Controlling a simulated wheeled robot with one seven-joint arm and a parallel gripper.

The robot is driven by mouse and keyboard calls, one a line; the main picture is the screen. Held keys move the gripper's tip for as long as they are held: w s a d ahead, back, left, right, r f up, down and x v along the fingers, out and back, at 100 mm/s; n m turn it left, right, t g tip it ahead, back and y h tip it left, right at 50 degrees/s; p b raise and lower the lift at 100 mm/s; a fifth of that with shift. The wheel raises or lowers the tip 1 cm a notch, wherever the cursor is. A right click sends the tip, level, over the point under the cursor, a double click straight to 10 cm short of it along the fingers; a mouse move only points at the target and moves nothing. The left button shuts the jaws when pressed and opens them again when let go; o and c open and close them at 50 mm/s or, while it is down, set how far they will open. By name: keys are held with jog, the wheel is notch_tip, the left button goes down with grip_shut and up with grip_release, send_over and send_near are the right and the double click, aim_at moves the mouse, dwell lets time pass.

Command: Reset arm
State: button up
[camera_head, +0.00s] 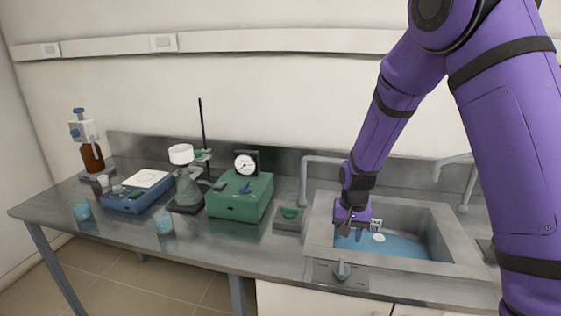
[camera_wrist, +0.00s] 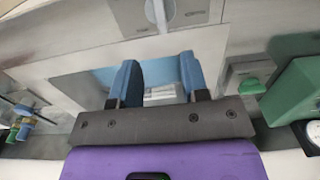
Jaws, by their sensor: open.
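My purple arm reaches in from the right in the head view and bends down to the sink (camera_head: 440,262). My gripper (camera_head: 355,232) hangs over the left part of the basin, pointing down. In the wrist view my gripper (camera_wrist: 160,90) shows two blue fingers set well apart, with nothing held between them. The light-blue basin floor and a pale, ribbed piece lie below and beyond the fingers. A small white round thing (camera_head: 379,238) shows in the basin beside the gripper.
A green box with a gauge (camera_head: 240,195), a flask (camera_head: 188,188), a blue device (camera_head: 135,193) and a brown bottle (camera_head: 91,155) stand left of the sink. A faucet (camera_head: 304,180) rises at the sink's back left. A grey panel with a knob (camera_head: 341,272) is in front.

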jog(key=s+d+r+n+t, duration=0.1)
jog(key=s+r, duration=0.2)
jog(key=r, duration=0.4)
jog(key=s+d+r, duration=0.1)
jog(key=s+r, duration=0.1)
jog(key=r, duration=0.5)
jog(key=s+d+r+n+t, duration=0.1)
jog(key=s+d+r+t, duration=0.1)
jog(key=s+r, duration=0.6)
jog(key=s+d+r+n+t, duration=0.1)
jog(key=s+r, duration=0.6)
jog(key=s, duration=0.9)
jog(key=shift+s+d+r+n+t, duration=0.3)
jog(key=shift+d+r+t, duration=0.15)
jog(key=shift+d, duration=0.35)
